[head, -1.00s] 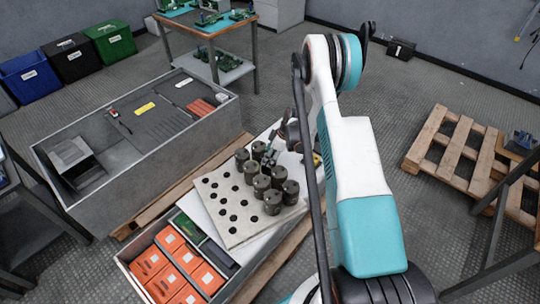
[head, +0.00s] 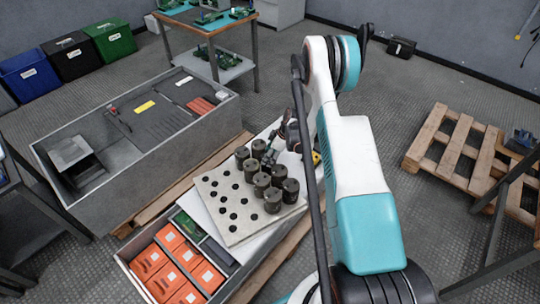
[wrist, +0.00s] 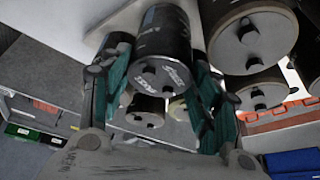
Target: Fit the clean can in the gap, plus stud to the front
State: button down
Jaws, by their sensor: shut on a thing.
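In the wrist view my gripper (wrist: 160,82) has its teal fingers on either side of a dark grey can (wrist: 163,38), shut on it. The can's end face shows two studs and white lettering I cannot read surely. Which stud is plus I cannot tell. In the head view my gripper (head: 268,157) is among the dark cans and partly hidden by them. Several cans, such as the front one (head: 272,201), stand on the pale plate (head: 240,228). The plate's left part has rows of empty round holes. I cannot tell which spot is the gap.
Close neighbouring cans (wrist: 250,40) stand right of the held can in the wrist view. An open bin (head: 128,262) with orange boxes is at the plate's front left. A long grey trough (head: 70,205) lies left. A wooden pallet (head: 440,150) is at right.

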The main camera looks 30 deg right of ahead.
jog(key=shift+f, duration=0.1)
dwell(0.3)
jog(key=shift+c, duration=2.4)
grip_release()
jog(key=v, duration=1.2)
jog(key=s+a+r+m+t+h+p, duration=0.1)
jog(key=s+a+r+m, duration=0.15)
jog(key=a+r, duration=0.45)
jog(key=s+a+r+m+h, duration=0.1)
jog(key=s+a+r, duration=0.2)
jog(key=r, duration=0.8)
jog(key=s+a+r+m+t+h+p, duration=0.15)
jog(key=a+r, duration=0.25)
jog(key=r, duration=0.6)
jog(key=s+a+r+m, duration=0.3)
jog(key=s+a+r, duration=0.25)
jog(key=s, duration=0.35)
jog(key=s+a+m+t+b, duration=0.1)
jog(key=s+a+b, duration=0.1)
jog(key=s, duration=1)
jog(key=shift+a+f+t, duration=0.15)
jog(key=shift+a+t, duration=0.2)
jog(key=shift+a, duration=0.25)
